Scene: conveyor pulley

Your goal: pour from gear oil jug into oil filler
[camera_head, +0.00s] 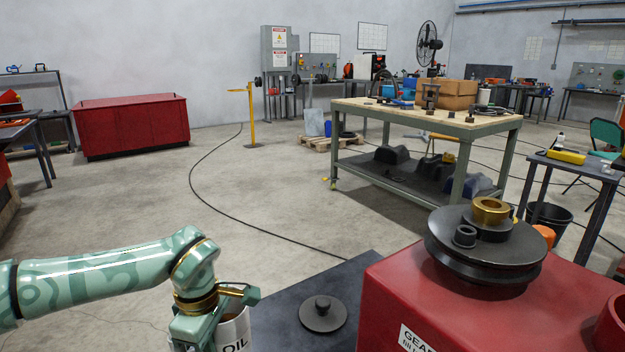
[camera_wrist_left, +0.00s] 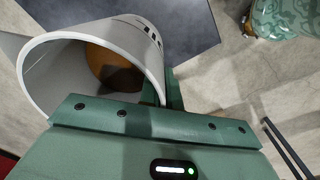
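The white gear oil jug (camera_head: 236,334), marked "OIL", is at the bottom of the head view, partly hidden by my left gripper (camera_head: 222,308). The left wrist view looks into the open mouth of the jug (camera_wrist_left: 152,62), with brown oil (camera_wrist_left: 112,68) inside. My left gripper is shut on the jug's side, at the left of the dark tabletop. A red housing (camera_head: 390,290) at the lower right bears a partly cut-off "GEAR" label. A round red collar (camera_head: 612,322) at its right edge may be the oil filler; its opening is cut off. My right gripper is not in view.
A dark round knobbed lid (camera_head: 323,313) lies on the dark tabletop (camera_head: 285,295) between jug and housing. A black pulley (camera_head: 485,245) with a brass bushing (camera_head: 491,210) sits on the housing. A workbench (camera_head: 430,115) and red bin (camera_head: 132,125) stand farther back.

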